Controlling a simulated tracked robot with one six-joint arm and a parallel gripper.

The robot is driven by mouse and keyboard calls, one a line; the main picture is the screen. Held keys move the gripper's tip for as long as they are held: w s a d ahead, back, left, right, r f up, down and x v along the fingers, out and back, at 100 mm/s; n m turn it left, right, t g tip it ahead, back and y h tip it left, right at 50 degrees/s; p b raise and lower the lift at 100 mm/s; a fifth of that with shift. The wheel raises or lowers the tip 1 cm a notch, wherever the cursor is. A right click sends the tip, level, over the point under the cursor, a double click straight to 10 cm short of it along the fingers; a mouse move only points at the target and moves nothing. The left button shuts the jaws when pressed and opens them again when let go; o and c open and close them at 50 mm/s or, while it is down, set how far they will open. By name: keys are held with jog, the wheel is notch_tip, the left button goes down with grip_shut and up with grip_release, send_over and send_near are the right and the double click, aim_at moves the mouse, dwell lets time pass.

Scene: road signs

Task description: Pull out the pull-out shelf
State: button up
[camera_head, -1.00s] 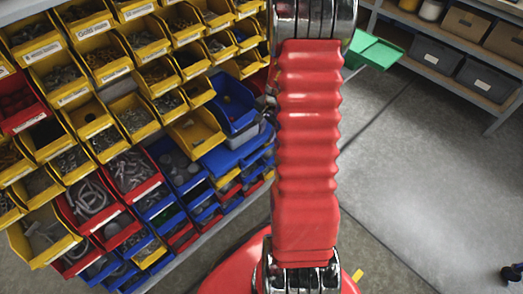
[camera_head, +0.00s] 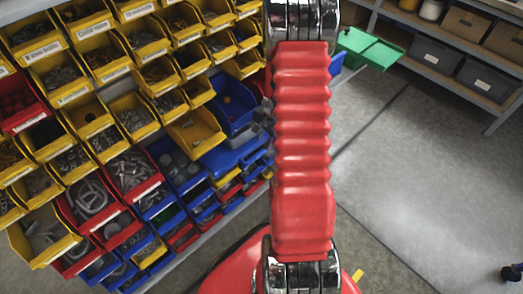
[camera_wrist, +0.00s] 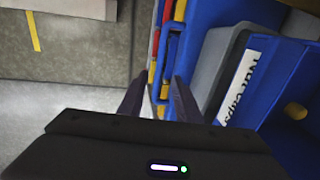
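A flat blue ledge (camera_head: 228,156) juts from the bin rack below a blue bin in the head view; it may be the pull-out shelf, but I cannot tell for certain. In the head view my red arm hides most of the gripper; a small dark part shows beside the blue bins.
Yellow, red and blue bins of hardware fill the rack (camera_head: 110,110) on the left. A blue bin with a white label (camera_wrist: 240,90) is close right of the gripper. A green tray (camera_head: 370,47) and shelving (camera_head: 450,60) are at the back right. The floor (camera_head: 420,170) on the right is open.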

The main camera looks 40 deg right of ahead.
aim_at(261, 152)
jog(key=shift+w+f, duration=0.25)
jog(key=shift+f, duration=1.05)
jog(key=shift+w+f, duration=0.25)
jog(key=shift+f, duration=1.1)
jog(key=shift+w+f, duration=0.25)
jog(key=shift+f, duration=1.05)
jog(key=shift+c, duration=0.5)
grip_shut()
jog(key=shift+a, duration=0.15)
